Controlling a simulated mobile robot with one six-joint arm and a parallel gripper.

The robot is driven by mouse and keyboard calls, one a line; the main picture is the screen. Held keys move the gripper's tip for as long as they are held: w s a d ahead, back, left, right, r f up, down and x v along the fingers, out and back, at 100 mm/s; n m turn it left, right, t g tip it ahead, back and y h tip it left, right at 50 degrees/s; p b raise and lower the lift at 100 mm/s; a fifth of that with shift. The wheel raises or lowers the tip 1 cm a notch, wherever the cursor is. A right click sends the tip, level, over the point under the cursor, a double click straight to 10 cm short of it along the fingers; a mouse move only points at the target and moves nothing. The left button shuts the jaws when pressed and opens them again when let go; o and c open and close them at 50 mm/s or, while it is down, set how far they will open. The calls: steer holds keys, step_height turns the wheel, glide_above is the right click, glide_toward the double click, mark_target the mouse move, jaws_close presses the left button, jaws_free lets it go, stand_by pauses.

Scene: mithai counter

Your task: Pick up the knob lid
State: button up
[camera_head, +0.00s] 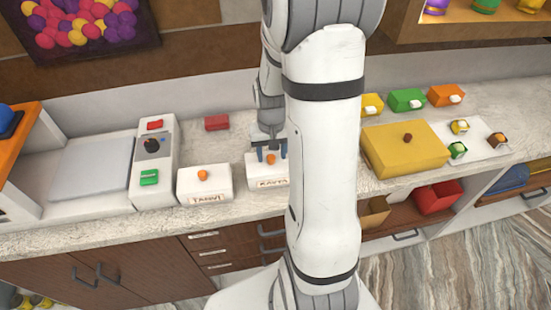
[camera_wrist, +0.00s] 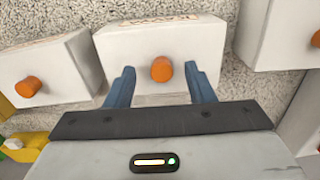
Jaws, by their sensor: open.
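A white box with a lettered front and an orange knob on its lid (camera_head: 253,172) stands on the counter; the wrist view shows its lid (camera_wrist: 130,45) and the orange knob (camera_wrist: 161,69). My gripper (camera_head: 271,155) is above this lid, open, with its two blue fingers on either side of the knob. In the wrist view the fingers (camera_wrist: 160,75) show gaps on both sides of the knob, so it is not gripped. My arm hides part of the box in the head view.
A similar knobbed white box (camera_head: 204,187) stands to the left. Another (camera_wrist: 50,75) shows at the left of the wrist view. A large yellow box (camera_head: 400,150) with a brown knob is right of my arm. A scale (camera_head: 90,170) and a red block (camera_head: 216,122) are left.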

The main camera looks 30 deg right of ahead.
steer(key=shift+f, duration=0.6)
steer(key=shift+c, duration=0.3)
jaws_close()
